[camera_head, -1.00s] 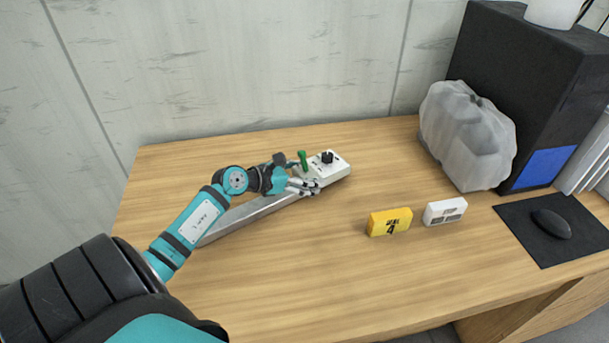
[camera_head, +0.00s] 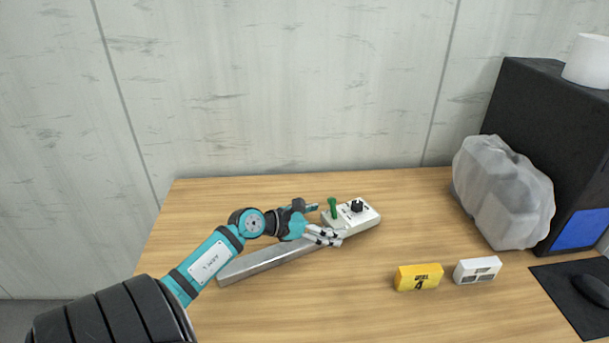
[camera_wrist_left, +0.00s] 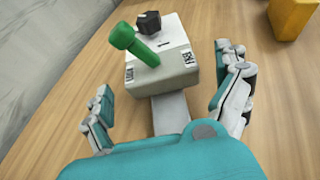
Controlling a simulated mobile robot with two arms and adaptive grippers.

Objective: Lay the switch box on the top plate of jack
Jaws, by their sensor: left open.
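The switch box (camera_head: 351,215) is a white box with a green lever and a black knob. It sits toward the back middle of the wooden desk, at the far end of a grey bar. My left gripper (camera_head: 322,222) is open at the near-left end of the box. My right gripper is not in view.
A grey bar (camera_head: 262,262) lies under my left wrist. A yellow block (camera_head: 418,277) and a white block (camera_head: 477,270) sit to the right. A grey lumpy object (camera_head: 502,195), a black tower (camera_head: 525,105) and a mouse (camera_head: 594,290) are farther right. The desk's front middle is clear.

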